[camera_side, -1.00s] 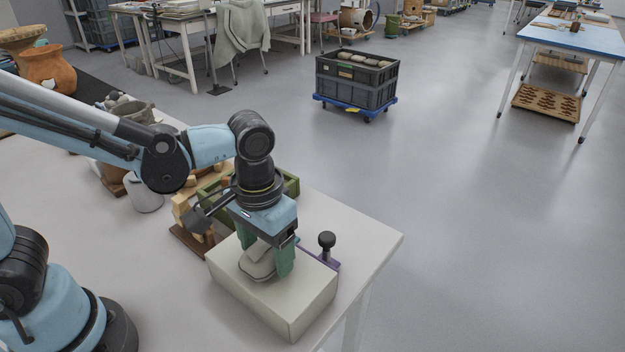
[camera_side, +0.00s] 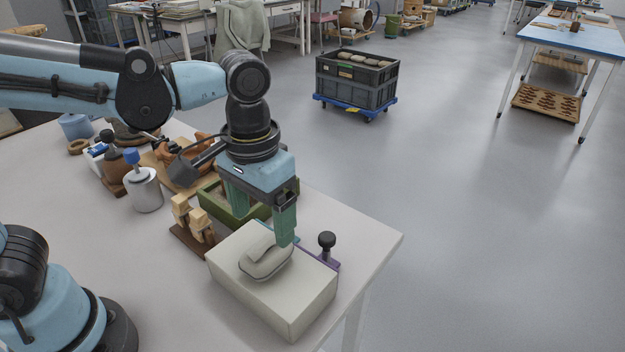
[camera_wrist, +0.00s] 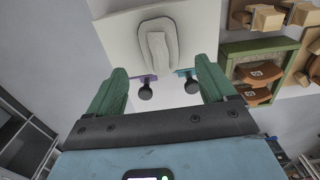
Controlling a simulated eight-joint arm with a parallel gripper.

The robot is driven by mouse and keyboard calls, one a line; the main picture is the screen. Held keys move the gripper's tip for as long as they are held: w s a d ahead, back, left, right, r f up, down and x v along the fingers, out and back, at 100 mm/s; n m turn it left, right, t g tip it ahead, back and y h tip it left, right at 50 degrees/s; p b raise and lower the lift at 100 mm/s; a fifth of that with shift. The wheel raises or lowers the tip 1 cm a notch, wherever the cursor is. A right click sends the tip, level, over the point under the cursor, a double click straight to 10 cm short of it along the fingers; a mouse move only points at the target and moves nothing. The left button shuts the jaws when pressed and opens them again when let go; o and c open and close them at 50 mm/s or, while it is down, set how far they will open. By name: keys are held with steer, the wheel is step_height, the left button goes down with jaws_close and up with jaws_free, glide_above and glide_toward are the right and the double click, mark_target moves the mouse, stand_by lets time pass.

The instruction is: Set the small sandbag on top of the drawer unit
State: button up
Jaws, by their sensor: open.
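The small sandbag (camera_side: 265,259) is a pale grey, rounded bag with a strap-like flap. It lies on top of the drawer unit (camera_side: 295,305), a low cream box near the table's front right corner. In the wrist view the sandbag (camera_wrist: 158,45) lies on the unit's pale top (camera_wrist: 120,35), beyond the fingertips. My gripper (camera_side: 262,225) has green fingers spread wide with nothing between them. It hovers above and behind the sandbag, apart from it. In the wrist view the open fingers (camera_wrist: 160,75) show at either side.
A green tray (camera_side: 225,206) with sherds and wooden clamps (camera_side: 192,218) stand behind and left of the unit. A dark knob (camera_side: 327,240) rises at its right rear. A grey cylinder with a blue knob (camera_side: 145,190) stands farther left. The table's right corner is clear.

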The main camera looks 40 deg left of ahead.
mark_target(264, 241)
step_height(264, 241, up, 5)
steer(key=a+f+t, duration=0.2)
steer(key=a+t, duration=0.1)
steer(key=a, duration=0.3)
steer(key=w+a+f+t, duration=0.1)
steer(key=a+f+t, duration=0.2)
steer(key=a, duration=0.3)
steer(key=shift+w+a+f+t, duration=0.15)
steer(key=shift+a+f+t, duration=0.15)
steer(key=shift+t, duration=0.3)
stand_by(0.5)
